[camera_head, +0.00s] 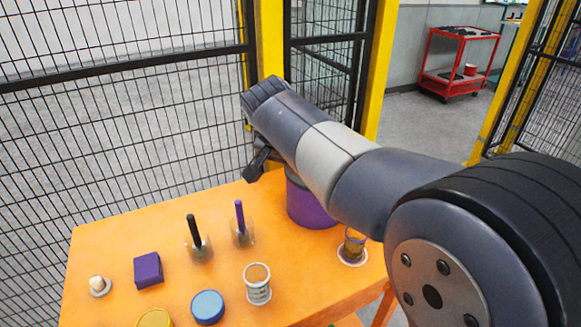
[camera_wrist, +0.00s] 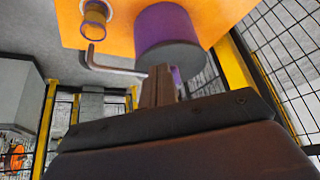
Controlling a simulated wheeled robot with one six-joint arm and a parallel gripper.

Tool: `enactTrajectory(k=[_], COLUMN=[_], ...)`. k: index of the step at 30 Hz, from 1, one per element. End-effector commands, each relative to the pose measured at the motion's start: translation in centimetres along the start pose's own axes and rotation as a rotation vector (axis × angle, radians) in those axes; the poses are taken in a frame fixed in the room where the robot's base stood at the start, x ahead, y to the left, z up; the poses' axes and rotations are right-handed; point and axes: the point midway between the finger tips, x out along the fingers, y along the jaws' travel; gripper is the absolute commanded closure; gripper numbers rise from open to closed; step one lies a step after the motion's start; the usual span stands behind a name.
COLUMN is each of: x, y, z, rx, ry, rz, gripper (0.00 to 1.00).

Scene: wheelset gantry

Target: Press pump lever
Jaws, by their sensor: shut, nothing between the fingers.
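The pump is a purple cylinder (camera_head: 309,207) at the back right of the orange table, partly hidden by my arm in the head view. In the wrist view the purple cylinder (camera_wrist: 168,25) has a dark grey top, and a bent grey spout (camera_wrist: 112,68) reaches left from it. A small purple piece, perhaps the lever (camera_wrist: 177,77), shows right beside my fingers. My gripper (camera_wrist: 157,86) is shut and empty, close to the pump top; I cannot tell if it touches. My gripper (camera_head: 258,163) also shows in the head view, left of the pump.
An amber glass (camera_head: 352,248) stands right of the pump. The orange table (camera_head: 110,240) also holds a purple block (camera_head: 148,269), handled tools in clear holders, a clear jar (camera_head: 257,284) and a blue disc (camera_head: 208,307). Mesh fence and yellow posts stand behind; a red cart (camera_head: 460,60) is far off.

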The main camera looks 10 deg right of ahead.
Motion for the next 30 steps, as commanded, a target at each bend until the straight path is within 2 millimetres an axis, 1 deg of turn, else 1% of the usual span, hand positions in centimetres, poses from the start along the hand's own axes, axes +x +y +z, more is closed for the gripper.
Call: enactTrajectory(k=[1, 6, 9, 12, 15, 18, 30], x=[-1.5, -5.6, -7.4, -8.8, -9.6, -9.9, -10.0], y=[-0.2, -0.2, -0.2, -0.2, -0.2, -0.1, -0.1], z=[0.1, 0.3, 0.4, 0.5, 0.5, 0.5, 0.5], rx=[-0.001, -0.001, -0.001, 0.000, 0.001, 0.001, 0.001], ry=[0.005, 0.007, 0.007, 0.007, 0.007, 0.007, 0.007], rz=[-0.007, -0.008, -0.007, -0.007, -0.006, -0.005, -0.005], gripper=[1.00, 1.00, 1.00, 1.00, 1.00, 1.00, 1.00])
